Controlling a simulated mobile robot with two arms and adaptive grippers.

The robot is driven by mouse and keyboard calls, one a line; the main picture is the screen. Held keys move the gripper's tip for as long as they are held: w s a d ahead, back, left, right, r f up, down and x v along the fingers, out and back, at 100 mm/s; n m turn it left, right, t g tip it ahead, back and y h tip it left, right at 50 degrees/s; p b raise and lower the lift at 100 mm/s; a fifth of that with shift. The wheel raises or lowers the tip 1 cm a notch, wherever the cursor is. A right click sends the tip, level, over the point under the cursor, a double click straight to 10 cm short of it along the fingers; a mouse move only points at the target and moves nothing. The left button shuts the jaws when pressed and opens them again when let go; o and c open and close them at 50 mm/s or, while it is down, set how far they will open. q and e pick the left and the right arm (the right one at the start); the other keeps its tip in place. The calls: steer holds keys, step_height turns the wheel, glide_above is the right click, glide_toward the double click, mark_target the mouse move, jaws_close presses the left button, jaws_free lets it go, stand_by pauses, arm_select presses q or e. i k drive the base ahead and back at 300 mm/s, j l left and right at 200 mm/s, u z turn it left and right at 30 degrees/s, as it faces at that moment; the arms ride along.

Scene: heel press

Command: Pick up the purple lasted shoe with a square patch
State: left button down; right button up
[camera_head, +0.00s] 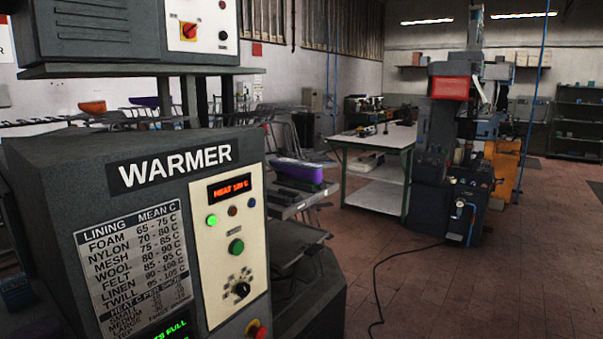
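A purple shoe-like item (298,170) lies on a grey shelf or stand just right of the warmer machine. Neither of my grippers is in view.
The warmer (90,185) fills the left foreground, with a lit control panel (229,245). An orange item (92,106) sits on the rack (45,122) behind it. A white-topped table (376,139) and a tall machine (450,170) stand farther back. A black cable (376,280) crosses the open tiled floor (500,285).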

mark_target(307, 172)
steer(key=i+l, duration=1.45)
steer(key=i+j+u, duration=0.05)
steer(key=j, duration=0.05)
